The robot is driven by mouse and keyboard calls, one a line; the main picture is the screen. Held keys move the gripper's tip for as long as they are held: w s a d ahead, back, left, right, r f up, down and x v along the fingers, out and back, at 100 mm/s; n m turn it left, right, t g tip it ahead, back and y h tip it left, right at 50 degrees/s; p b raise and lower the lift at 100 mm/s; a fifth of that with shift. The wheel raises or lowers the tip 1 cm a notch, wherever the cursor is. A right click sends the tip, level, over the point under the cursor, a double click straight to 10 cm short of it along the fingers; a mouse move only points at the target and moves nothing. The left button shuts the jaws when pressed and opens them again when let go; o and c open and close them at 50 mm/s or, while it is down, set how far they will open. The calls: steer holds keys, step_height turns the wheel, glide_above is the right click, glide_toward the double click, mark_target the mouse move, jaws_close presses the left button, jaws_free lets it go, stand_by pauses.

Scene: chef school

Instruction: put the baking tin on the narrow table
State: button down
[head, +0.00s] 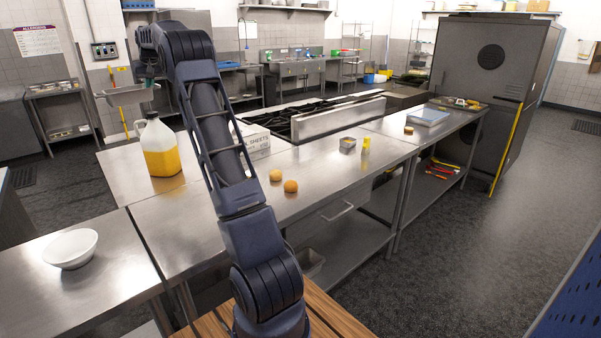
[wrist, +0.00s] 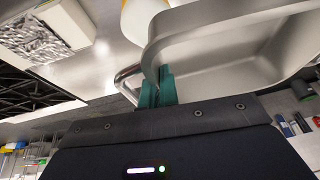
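The baking tin (head: 128,95) is a grey metal pan with rounded corners. It hangs in the air at the upper left of the head view, above and behind the juice jug. My gripper (head: 149,80) is at its right end. In the wrist view the teal fingers of my gripper (wrist: 157,88) are closed together on the handle at the rim of the baking tin (wrist: 215,50). The pictures do not make clear which steel table is the narrow one; one steel table (head: 105,265) at the lower left bears only a white bowl.
A jug (head: 161,150) of yellow liquid stands on the steel counter below the tin. A white box (head: 255,140), two orange fruits (head: 283,181) and a stove (head: 310,118) are farther right. The white bowl (head: 70,249) leaves the right part of its table bare.

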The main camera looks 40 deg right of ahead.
steer(key=s+d, duration=0.5)
steer(key=d, duration=0.8)
steer(key=s+d, duration=0.4)
steer(key=d, duration=0.9)
steer(key=s+d, duration=0.5)
steer(key=d, duration=0.8)
steer(key=s+d+r, duration=0.1)
steer(key=s+d, duration=2.7)
steer(key=s, duration=0.1)
step_height(320, 180, down, 38)
steer(key=shift+w+r, duration=0.1)
steer(key=shift+r, duration=0.05)
steer(key=c, duration=2.1)
jaws_free()
steer(key=shift+f, duration=0.2)
steer(key=o, duration=0.4)
